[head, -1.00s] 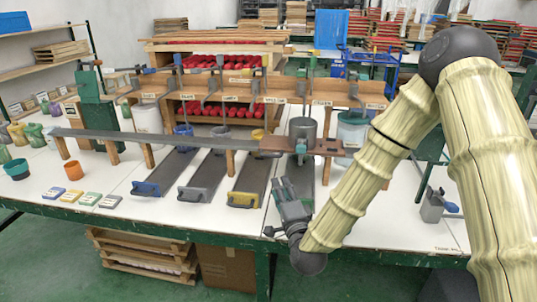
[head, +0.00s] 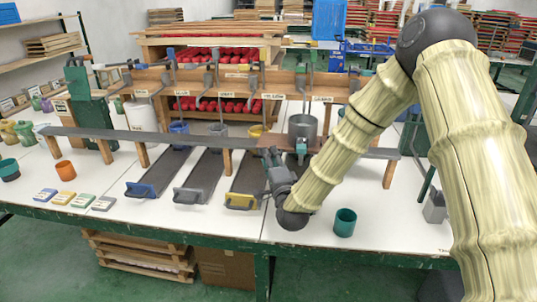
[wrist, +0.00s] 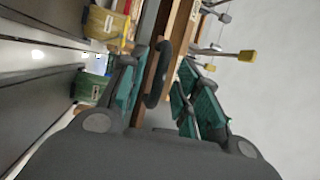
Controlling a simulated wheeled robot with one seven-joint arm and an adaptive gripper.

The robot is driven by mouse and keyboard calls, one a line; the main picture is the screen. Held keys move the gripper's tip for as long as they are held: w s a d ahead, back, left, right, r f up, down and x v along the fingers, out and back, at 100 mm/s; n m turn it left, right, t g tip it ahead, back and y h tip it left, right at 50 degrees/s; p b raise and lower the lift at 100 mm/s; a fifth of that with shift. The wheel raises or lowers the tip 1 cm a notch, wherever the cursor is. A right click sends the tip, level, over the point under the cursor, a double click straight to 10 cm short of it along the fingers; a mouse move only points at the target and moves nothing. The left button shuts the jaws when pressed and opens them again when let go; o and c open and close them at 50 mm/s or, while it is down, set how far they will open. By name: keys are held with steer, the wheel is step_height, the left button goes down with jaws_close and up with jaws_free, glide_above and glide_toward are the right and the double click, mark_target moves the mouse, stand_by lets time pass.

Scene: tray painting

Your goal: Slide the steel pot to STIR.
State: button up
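The steel pot (head: 302,127) is a grey cylinder standing upright on a brown wooden board (head: 272,144) on the long raised rail (head: 90,133). A small teal-grey piece (head: 301,147) shows at the board's front. My gripper (head: 271,157) is low in front of the board's left part, left of the pot. In the wrist view its teal-padded fingers (wrist: 163,68) are apart, with a dark curved handle (wrist: 158,75) showing between them. I cannot tell whether they touch it. My arm hides the board's right part. I cannot make out a STIR label.
Blue, grey and yellow-handled dark trays (head: 163,170) lie under the rail. A teal cup (head: 345,222) stands near the table's front edge, right of my gripper. An orange cup (head: 65,171) and several small coloured blocks (head: 82,200) are at left. Hooks and taps line the wooden shelf behind.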

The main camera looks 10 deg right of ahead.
steer(key=shift+w+a+r, duration=0.1)
steer(key=shift+w, duration=0.75)
jaws_close()
